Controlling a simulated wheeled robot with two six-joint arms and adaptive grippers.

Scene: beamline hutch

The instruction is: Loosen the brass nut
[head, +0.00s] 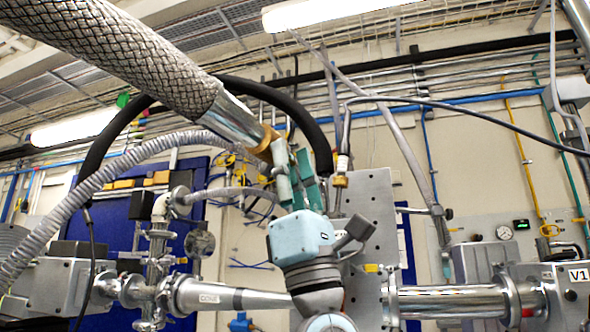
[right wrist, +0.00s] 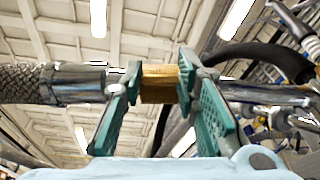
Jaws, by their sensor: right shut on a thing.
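The brass nut (head: 267,140) sits at the lower end of a braided metal hose (head: 130,50), just past its smooth silver collar, in the head view. My right gripper (head: 291,156) reaches up to it from below, its teal fingers at the nut. In the right wrist view the nut (right wrist: 158,84) lies between the two teal fingers of the right gripper (right wrist: 157,72), which is shut on it. The braided hose (right wrist: 25,84) runs off to the left there. The fingers hide part of the nut's far side. My left gripper is not in view.
A steel plate (head: 365,215) stands right behind my right gripper. A ribbed grey hose (head: 95,190) and a black hose (head: 285,100) curve close by. Steel beam pipes (head: 450,300) cross low on both sides. A pressure gauge (head: 504,232) is at the right.

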